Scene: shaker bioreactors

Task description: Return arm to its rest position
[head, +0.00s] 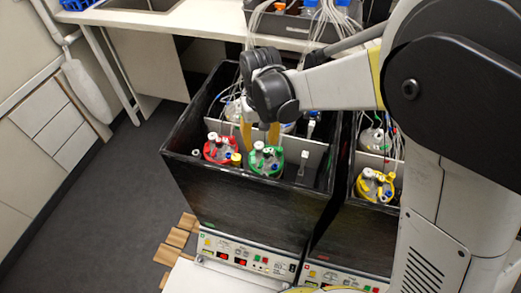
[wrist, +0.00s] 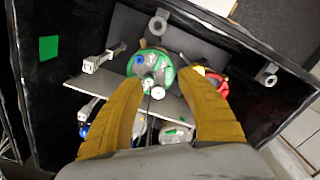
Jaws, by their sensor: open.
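My gripper (head: 260,133) is open above the left black shaker box (head: 245,197), with its two yellow fingers pointing down. In the head view a green-capped vessel (head: 266,160) sits in the box right by the fingertips, and a red-capped vessel (head: 222,149) stands to its left. In the wrist view the green-capped vessel (wrist: 152,68) shows between and just beyond the fingertips (wrist: 165,78), and the red-capped vessel (wrist: 218,84) is partly hidden behind the right finger. I cannot tell whether a finger touches the green cap.
A second black shaker box (head: 345,238) with a yellow-capped vessel (head: 375,185) stands close on the right, partly behind my arm. A white bench (head: 190,20) with tubing and bottles is behind. The dark floor (head: 100,210) on the left is mostly clear, with wooden slats (head: 178,238) near the box.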

